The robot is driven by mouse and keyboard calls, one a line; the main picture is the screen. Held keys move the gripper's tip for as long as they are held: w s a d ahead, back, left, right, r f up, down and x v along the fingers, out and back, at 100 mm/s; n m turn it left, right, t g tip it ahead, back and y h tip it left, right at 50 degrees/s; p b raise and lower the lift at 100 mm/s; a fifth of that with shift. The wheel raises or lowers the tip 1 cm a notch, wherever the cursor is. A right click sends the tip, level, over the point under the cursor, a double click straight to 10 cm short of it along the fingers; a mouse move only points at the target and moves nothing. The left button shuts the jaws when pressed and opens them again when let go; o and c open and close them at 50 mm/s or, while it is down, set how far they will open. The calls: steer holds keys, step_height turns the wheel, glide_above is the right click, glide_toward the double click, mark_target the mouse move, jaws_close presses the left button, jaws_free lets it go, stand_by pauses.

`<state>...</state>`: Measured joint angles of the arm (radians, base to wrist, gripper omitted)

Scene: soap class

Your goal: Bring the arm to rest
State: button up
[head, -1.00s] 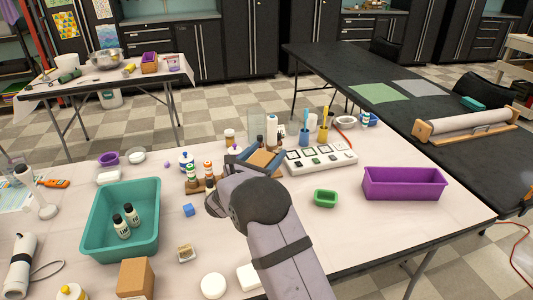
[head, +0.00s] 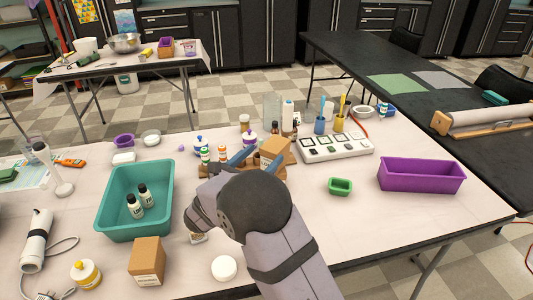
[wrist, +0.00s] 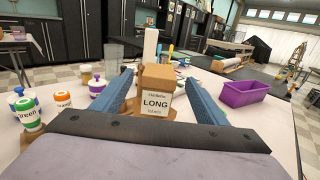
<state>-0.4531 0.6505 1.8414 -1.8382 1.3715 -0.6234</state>
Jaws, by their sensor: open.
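My gripper (head: 250,156) is above the white table (head: 335,225), with its blue fingers spread. In the wrist view, my gripper (wrist: 158,80) is open, with one blue finger on each side of that box (wrist: 156,76), whose label reads "LONG". The fingers appear apart from the box. The box's base is partly hidden by my gripper.
A teal bin (head: 112,222) holding two small bottles is at left, near another cardboard box (head: 147,258). A round white piece (head: 224,268) lies near my arm.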

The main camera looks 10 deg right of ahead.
steer(key=shift+s, duration=0.1)
stand_by(0.4)
steer(key=s+d+f+m+g+y, duration=0.1)
steer(key=s+d+f+m+g, duration=0.1)
steer(key=s, duration=0.6)
steer(key=s+d+f+m+g+y+p, duration=0.1)
steer(key=s+d+f+m+g+y, duration=0.1)
steer(key=s+f+m+g, duration=0.2)
steer(key=s+d+f+m+g+y+p, duration=0.1)
steer(key=s+f+m+g, duration=0.3)
steer(key=s, duration=0.9)
steer(key=shift+s+d+m+g+y, duration=0.1)
steer(key=shift+d+m+g+y, duration=0.2)
steer(key=shift+m+g, duration=0.35)
steer(key=shift+d+m+g+y, duration=0.25)
steer(key=shift+m+g, duration=0.2)
steer(key=shift+g, duration=0.3)
steer(key=s+a+f+m+g+y+b, duration=0.1)
steer(key=s+a+f+m+y, duration=0.1)
steer(key=s+a+m+y, duration=0.25)
steer(key=s+a+f+m+g+y+b, duration=0.1)
steer(key=s+a+f+m+y+b, duration=0.15)
steer(key=s+m, duration=0.35)
step_height(320, 180, up, 17)
steer(key=w+d+m+t+p, duration=0.1)
steer(key=m+p, duration=0.3)
steer(key=p, duration=1.5)
steer(key=shift+w+d+t+y, duration=0.3)
steer(key=shift+w+t, duration=0.2)
steer(key=shift+w, duration=0.25)
